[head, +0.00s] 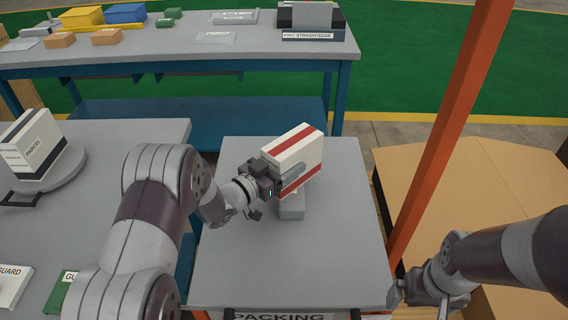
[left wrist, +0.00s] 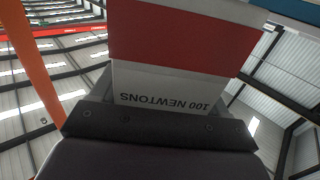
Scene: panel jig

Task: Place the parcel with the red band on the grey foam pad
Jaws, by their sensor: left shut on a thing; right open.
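The parcel with the red band (head: 298,153) is a white box with red stripes, held on edge over the packing table. My left gripper (head: 283,176) is shut on it from the left side. In the left wrist view the parcel (left wrist: 200,45) fills the upper middle, with its red band and the upside-down print "100 NEWTONS". A small grey block, which looks like the grey foam pad (head: 291,210), lies on the table just below the parcel. I cannot tell whether the parcel touches it. My right gripper (head: 420,298) is open and empty at the lower right.
The grey packing table (head: 340,255) is otherwise clear. Another parcel (head: 32,142) stands on a round plate at the left. An orange post (head: 448,125) rises to the right, beside a large cardboard box (head: 500,180). A bench (head: 180,50) with several items stands behind.

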